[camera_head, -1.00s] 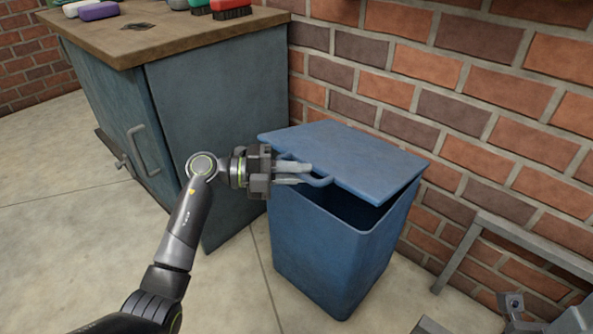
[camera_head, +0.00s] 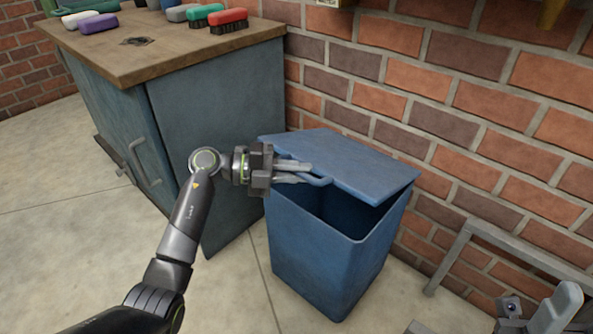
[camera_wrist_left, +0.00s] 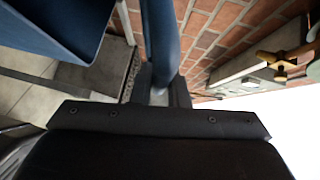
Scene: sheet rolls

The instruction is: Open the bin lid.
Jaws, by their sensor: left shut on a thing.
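The blue bin (camera_head: 315,250) stands on the floor beside the cabinet, its dark inside showing below the lid. The flat blue lid (camera_head: 345,165) is tilted up, its front edge above the rim. Grey parts at the lower right, which may be my right gripper (camera_head: 538,308), are cut off by the frame.
A blue cabinet (camera_head: 215,140) with a wooden top (camera_head: 165,50) stands left of the bin, with brushes and soap-like blocks on top. A brick wall (camera_head: 450,130) is close behind the bin. A grey metal frame (camera_head: 525,250) stands at right. The floor at left is clear.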

